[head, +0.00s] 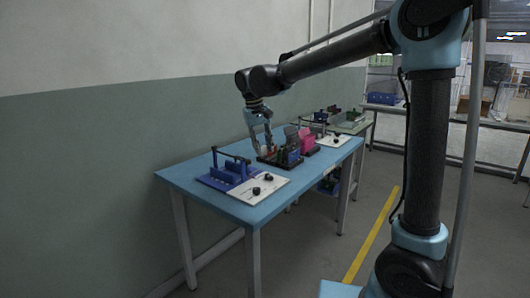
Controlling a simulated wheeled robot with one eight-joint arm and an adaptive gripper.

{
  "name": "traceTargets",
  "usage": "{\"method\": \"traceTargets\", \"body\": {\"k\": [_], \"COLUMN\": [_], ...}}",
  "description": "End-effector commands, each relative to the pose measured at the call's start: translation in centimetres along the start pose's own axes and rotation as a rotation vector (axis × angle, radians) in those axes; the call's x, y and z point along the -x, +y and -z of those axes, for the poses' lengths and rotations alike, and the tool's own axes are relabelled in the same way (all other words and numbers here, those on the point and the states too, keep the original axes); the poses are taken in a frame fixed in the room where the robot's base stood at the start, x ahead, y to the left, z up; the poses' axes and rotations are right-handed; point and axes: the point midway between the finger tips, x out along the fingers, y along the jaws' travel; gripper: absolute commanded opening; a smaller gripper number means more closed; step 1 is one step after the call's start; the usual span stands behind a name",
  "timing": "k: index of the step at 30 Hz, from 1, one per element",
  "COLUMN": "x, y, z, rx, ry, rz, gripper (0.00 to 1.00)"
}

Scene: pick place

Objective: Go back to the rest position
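My gripper (262,137) hangs from the end of my outstretched arm, pointing down over the middle of the blue table (190,176). Its fingers look spread apart. They are close to a small pale thing beside a dark rack of coloured items (284,156). I cannot tell whether they touch it. The small size hides what lies between the fingertips.
A blue fixture (230,172) and a white plate with black knobs (258,188) lie at the table's near left. A pink block (306,139) and another white plate (334,141) are further right. The wall stands behind the table. A yellow line (372,235) crosses open floor.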

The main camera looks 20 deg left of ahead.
Motion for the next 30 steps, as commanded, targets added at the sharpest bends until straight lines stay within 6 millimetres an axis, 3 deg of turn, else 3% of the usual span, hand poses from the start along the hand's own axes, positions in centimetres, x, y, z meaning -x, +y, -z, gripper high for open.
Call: {"method": "traceTargets", "body": {"k": [8, 11, 17, 24, 30], "x": [0.0, -0.1, -1.0, -2.8, -4.9], "y": [0.2, 1.4, 7.4, 14.8, 19.4], "z": [-0.1, -0.5, -3.7, -9.5, -15.0], "rx": [-0.002, -0.013, -0.070, -0.154, -0.224], "ry": [0.000, 0.000, 0.000, 0.011, 0.024], "rz": [0.000, 0.005, 0.028, 0.062, 0.084], "gripper": [0.28, 0.28, 0.28, 0.28, 0.28]}}
